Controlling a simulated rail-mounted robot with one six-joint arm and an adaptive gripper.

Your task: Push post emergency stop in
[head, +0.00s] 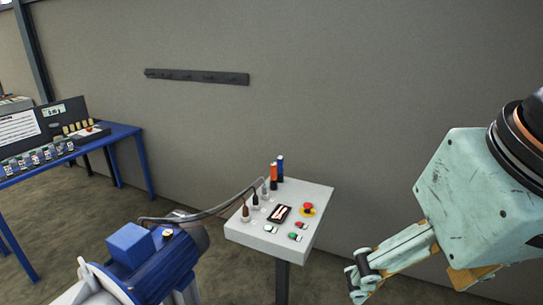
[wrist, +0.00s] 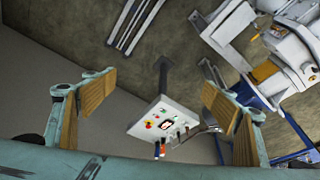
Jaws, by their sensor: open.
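The post emergency stop is a red mushroom button on a yellow disc (head: 308,209), at the right of the white control panel (head: 262,240) on its post. Its red and yellow also show small in the wrist view (wrist: 149,124). My gripper (wrist: 158,86) is open and empty, with its two wood-coloured finger pads on either side of the distant panel. In the head view my gripper (head: 362,278) is at the lower right, apart from the panel. Whether the button is in or out is too small to tell.
The panel also bears green and red push buttons, a small display (head: 279,213), cable plugs, and an orange and a blue cylinder (head: 281,168). A blue motor unit (head: 150,262) stands left of it. A blue table (head: 120,132) stands far left. A wall is behind.

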